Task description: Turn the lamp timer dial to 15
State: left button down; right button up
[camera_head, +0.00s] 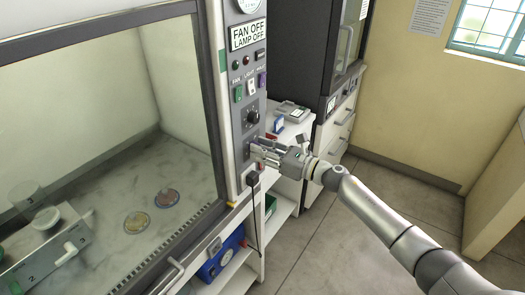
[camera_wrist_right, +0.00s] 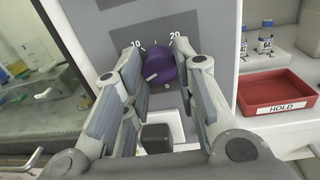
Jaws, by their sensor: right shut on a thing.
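The purple lamp timer dial (camera_wrist_right: 161,66) is on a grey panel in the right wrist view. The number 10 shows at its upper left and 20 at its upper right; a smaller mark at its lower right is partly hidden. A pale pointer mark shows on the dial's lower left side. My right gripper (camera_wrist_right: 158,48) is shut on the dial, one finger on each side. In the head view the right gripper (camera_head: 257,153) is against the cabinet's control panel (camera_head: 246,85) and hides the dial. My left gripper is not in view.
A black knob (camera_head: 253,117) and several switches sit above the gripper. A black plug (camera_wrist_right: 157,138) with a cord is below it. A red HOLD tray (camera_wrist_right: 285,95) and small bottles stand on the side bench to the right. The glass-fronted cabinet (camera_head: 110,90) is at left.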

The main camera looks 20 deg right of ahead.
jog(key=m+p, duration=0.2)
jog(key=m, duration=0.9)
jog(key=m+t+p, duration=0.1)
jog(key=m+p, duration=0.1)
jog(key=m, duration=1)
jog(key=shift+s+a+f+h, duration=0.1)
jog(key=shift+f+h, duration=0.05)
jog(key=shift+h, duration=0.25)
jog(key=shift+m+p, duration=0.3)
jog(key=shift+m, duration=0.1)
jog(key=o, duration=1.1)
jog(key=shift+c, duration=0.2)
